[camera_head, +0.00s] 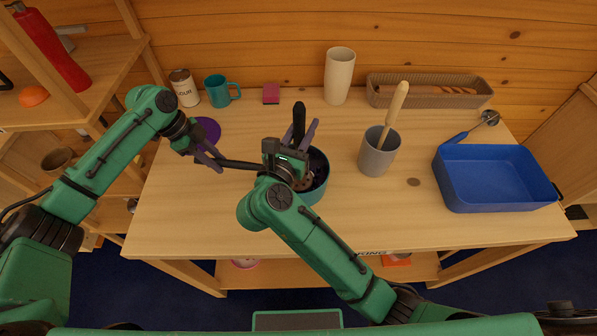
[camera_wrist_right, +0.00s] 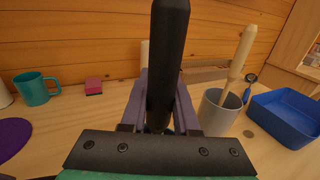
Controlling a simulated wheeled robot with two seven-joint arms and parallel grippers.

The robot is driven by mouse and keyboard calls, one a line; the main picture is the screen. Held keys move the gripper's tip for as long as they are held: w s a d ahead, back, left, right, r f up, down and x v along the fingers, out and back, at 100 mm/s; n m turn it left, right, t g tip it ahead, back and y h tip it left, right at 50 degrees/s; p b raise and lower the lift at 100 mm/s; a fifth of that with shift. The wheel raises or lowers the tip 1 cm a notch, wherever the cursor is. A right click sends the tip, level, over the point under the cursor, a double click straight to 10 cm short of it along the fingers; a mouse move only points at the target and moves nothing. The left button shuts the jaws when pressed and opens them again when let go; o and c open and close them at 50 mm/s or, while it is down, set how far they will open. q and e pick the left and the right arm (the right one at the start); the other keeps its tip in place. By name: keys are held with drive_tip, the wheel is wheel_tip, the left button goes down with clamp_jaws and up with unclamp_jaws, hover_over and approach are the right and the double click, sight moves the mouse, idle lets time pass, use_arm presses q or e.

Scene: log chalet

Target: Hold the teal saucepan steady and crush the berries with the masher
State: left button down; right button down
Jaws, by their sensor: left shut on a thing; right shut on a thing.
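The teal saucepan (camera_head: 318,188) stands on the table, partly hidden behind my right arm. Its dark handle (camera_head: 240,164) points left. My left gripper (camera_head: 218,161) is shut on that handle. My right gripper (camera_head: 305,140) is above the pan, shut on the black, upright handle of the masher (camera_head: 299,118). The masher handle (camera_wrist_right: 168,60) rises between the purple fingers in the right wrist view. The masher's lower end reaches into the pan. Dark contents, likely the berries (camera_head: 318,165), show in part inside the pan. How far they are crushed cannot be told.
A grey crock (camera_head: 376,158) with a wooden-handled tool stands right of the pan. A blue bin (camera_head: 495,180) and a ladle (camera_head: 470,130) lie further right. Behind are a teal mug (camera_head: 217,91), a can (camera_head: 185,88), a tall cup (camera_head: 339,76) and a basket (camera_head: 425,91). The front table strip is clear.

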drive_tip(key=shift+f, duration=0.1)
drive_tip(key=x, duration=0.4)
drive_tip(key=shift+d, duration=0.1)
idle(0.8)
